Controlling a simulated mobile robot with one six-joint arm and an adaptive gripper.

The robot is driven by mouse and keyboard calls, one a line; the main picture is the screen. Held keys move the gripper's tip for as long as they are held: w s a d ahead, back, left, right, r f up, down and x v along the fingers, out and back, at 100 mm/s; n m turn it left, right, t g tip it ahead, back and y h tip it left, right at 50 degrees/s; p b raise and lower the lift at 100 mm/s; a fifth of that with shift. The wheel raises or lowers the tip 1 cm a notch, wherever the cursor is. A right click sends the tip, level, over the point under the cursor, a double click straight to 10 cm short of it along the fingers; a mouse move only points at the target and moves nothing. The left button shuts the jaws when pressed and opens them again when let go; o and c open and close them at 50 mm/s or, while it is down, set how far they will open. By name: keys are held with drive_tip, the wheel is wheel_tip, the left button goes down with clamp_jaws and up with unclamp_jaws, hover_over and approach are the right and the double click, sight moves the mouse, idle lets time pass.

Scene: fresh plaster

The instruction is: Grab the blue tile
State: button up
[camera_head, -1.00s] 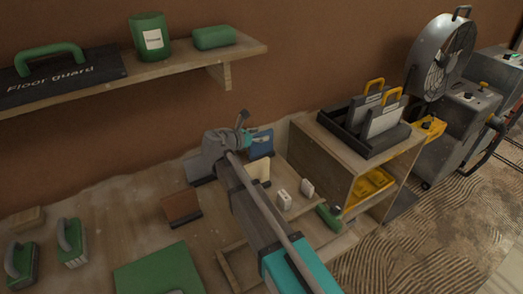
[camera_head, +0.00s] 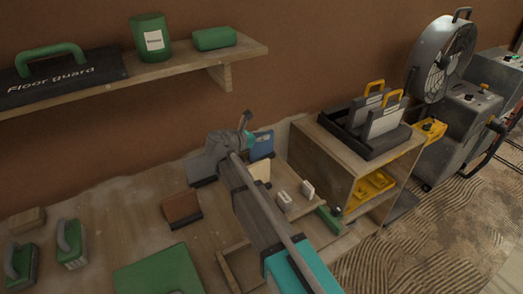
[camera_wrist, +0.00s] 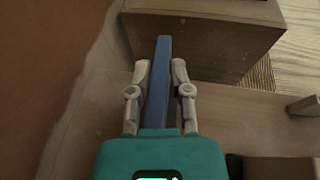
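The blue tile (camera_head: 262,146) stands on edge at the back of the worktop, left of the wooden cabinet. In the wrist view the blue tile (camera_wrist: 160,75) is seen nearly edge-on as a narrow strip. My gripper (camera_wrist: 161,72) has one pale finger on each side of it, drawn in close to its faces, and looks shut on it. In the head view my gripper (camera_head: 248,135) is at the tile's upper left and partly covers it. I cannot tell whether the tile's lower edge is clear of the worktop.
Two small white blocks stand right of my arm. The wooden cabinet (camera_head: 322,158) is close on the right. The wall shelf (camera_head: 190,68) hangs above left. Green-based floats (camera_head: 70,243) lie at the left.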

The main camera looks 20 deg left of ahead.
clamp_jaws()
drive_tip(key=shift+r, duration=0.1)
wheel_tip(320, 180, up, 10)
drive_tip(key=p, duration=1)
